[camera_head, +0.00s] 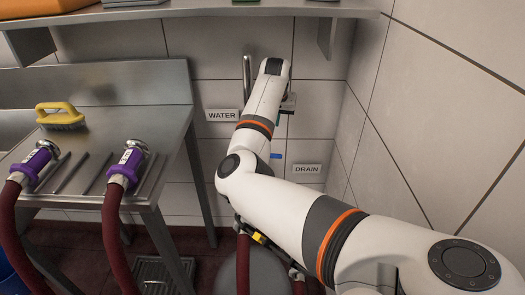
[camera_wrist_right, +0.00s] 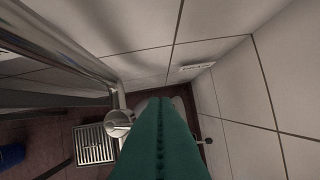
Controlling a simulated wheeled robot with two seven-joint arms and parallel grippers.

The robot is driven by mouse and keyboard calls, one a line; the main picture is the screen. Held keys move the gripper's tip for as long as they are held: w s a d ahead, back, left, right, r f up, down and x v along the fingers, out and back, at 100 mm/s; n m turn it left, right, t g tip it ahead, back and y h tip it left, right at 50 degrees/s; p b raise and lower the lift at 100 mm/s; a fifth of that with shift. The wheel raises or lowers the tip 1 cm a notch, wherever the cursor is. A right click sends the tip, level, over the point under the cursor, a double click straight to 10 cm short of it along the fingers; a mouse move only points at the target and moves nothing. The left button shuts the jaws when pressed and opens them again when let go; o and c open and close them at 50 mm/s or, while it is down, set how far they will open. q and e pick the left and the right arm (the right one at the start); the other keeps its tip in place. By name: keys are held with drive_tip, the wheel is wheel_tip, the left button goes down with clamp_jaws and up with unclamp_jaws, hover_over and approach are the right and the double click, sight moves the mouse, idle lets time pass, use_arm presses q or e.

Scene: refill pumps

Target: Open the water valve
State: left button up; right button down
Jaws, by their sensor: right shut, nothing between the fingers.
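The WATER label (camera_head: 223,115) is on the tiled wall, left of my right forearm in the head view. A vertical metal pipe (camera_head: 247,75) rises on the wall above it. A small blue piece, perhaps a valve handle (camera_head: 276,156), shows just right of my arm; my arm hides much of the area around it. My right gripper (camera_head: 288,103) is near the wall, its fingertips unclear in the head view. In the right wrist view its green fingers (camera_wrist_right: 158,103) are together and empty, beside a round metal fitting (camera_wrist_right: 119,122). My left gripper is not in view.
A DRAIN label (camera_head: 307,169) is low on the wall. A yellow handle (camera_head: 259,238) shows below my arm. A steel table (camera_head: 165,135) at left holds a yellow brush (camera_head: 60,114) and two purple-collared hose nozzles (camera_head: 128,160). A metal shelf (camera_head: 190,11) overhangs the wall.

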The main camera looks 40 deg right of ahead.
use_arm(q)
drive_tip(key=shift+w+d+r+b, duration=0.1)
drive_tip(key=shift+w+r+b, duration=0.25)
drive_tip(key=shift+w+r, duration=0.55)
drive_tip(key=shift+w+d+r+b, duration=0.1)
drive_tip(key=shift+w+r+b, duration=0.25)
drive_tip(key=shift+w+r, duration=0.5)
use_arm(e)
wheel_tip(320, 180, down, 10)
drive_tip(key=shift+s+a, duration=0.2)
drive_tip(key=shift+a, duration=0.1)
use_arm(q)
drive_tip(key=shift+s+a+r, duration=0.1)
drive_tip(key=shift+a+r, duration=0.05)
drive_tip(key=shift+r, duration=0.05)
